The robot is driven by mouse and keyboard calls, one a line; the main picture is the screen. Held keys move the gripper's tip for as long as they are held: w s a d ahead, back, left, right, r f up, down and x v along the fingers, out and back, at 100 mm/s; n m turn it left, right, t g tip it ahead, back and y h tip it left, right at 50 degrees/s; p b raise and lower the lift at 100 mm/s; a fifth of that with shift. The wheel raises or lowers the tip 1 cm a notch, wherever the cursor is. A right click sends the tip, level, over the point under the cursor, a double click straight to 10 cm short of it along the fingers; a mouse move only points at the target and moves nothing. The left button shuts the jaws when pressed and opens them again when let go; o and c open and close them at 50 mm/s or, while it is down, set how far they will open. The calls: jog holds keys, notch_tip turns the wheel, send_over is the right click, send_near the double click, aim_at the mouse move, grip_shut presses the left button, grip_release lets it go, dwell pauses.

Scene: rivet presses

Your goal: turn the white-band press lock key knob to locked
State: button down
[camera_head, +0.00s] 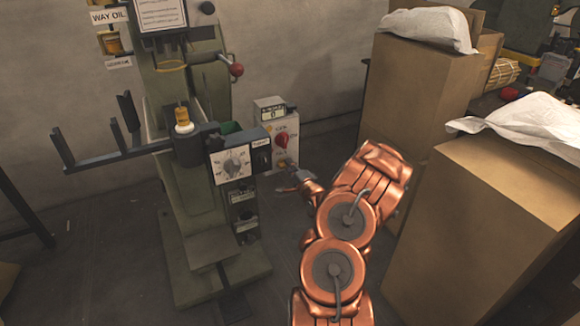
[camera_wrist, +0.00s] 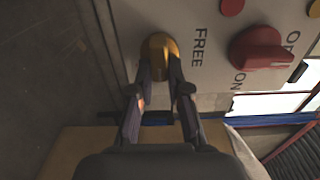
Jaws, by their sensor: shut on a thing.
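The lock key knob (camera_wrist: 160,46) is a brass-yellow knob on a light grey control box (camera_head: 279,125), beside the word FREE in the wrist view. My gripper (camera_wrist: 160,66) has its two dark fingers closed on the sides of this knob. The green press (camera_head: 196,190) stands to the left of the box. I cannot make out a white band on it.
A red knob (camera_wrist: 258,50) sits on the same panel near the word ON; it also shows in the head view (camera_head: 282,139). A dial box (camera_head: 232,166) is left of it. Tall cardboard boxes (camera_head: 490,215) stand close on the right. Grey floor lies between.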

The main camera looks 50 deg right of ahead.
dwell(0.4)
jog(key=c, duration=1.1)
grip_release()
jog(key=shift+s, duration=0.1)
jog(key=shift+v, duration=5.9)
jog(key=shift+a, duration=0.1)
